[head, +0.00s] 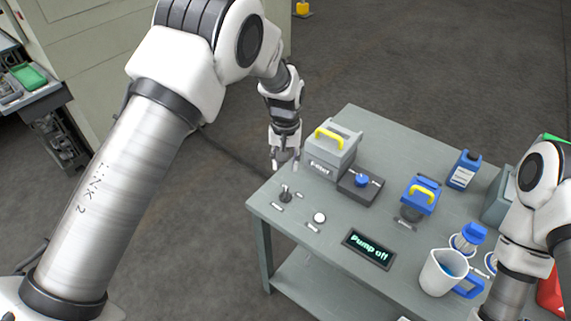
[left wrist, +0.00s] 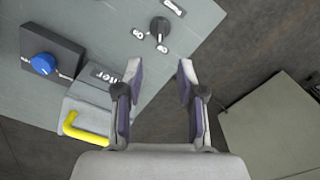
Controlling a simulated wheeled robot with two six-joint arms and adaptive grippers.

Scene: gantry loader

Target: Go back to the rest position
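My left gripper (head: 284,160) hangs over the left corner of the grey table (head: 350,118), beside a grey box with a yellow handle (head: 332,150). In the left wrist view its two fingers (left wrist: 160,82) stand apart with nothing between them, above the table edge and the floor. My right arm comes in at the right edge of the head view; its gripper is out of the picture.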

